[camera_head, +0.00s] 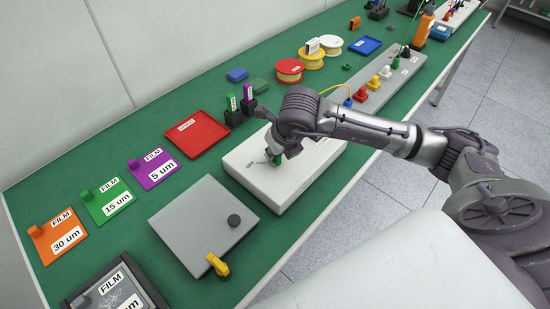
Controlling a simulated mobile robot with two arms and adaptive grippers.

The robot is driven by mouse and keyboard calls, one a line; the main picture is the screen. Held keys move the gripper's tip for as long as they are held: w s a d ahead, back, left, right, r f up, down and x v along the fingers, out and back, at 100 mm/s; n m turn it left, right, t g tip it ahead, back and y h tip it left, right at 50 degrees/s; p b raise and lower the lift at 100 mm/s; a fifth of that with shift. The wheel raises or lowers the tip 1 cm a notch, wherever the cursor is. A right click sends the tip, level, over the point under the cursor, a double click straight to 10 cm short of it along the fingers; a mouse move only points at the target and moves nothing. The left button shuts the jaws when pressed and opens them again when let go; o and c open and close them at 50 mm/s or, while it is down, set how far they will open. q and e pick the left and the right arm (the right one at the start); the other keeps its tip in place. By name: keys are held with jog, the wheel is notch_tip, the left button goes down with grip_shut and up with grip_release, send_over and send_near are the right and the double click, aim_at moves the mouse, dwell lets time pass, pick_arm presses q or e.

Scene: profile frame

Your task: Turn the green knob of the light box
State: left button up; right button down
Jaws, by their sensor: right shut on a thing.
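The light box (256,185) is a white box on the green workbench, near the middle of the view. Its green knob (277,159) shows on the top, partly covered by my right gripper. My right arm comes in from the right. My right gripper (274,157) points down over the box top and is shut on the green knob. The fingers hide part of the knob, and the arm hides the far side of the box. My left gripper is not in view.
A grey plate (200,220) with a black knob and a yellow clip lies left of the box. A red tray (196,135) and film plates in purple, green and orange (58,238) lie beyond it. A grey strip with coloured knobs (390,84) lies to the right.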

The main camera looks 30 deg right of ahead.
jog(key=m+h+b, duration=0.1)
jog(key=m+b, duration=0.1)
jog(key=m, duration=0.1)
jog(key=shift+w+f+b, duration=0.1)
jog(key=shift+b, duration=0.2)
jog(key=shift+m+h+b, duration=0.6)
jog(key=shift+m+b, duration=0.05)
jog(key=shift+m, duration=0.85)
jog(key=shift+g, duration=0.3)
jog(key=c, duration=1.1)
grip_release()
jog(key=shift+c, duration=0.2)
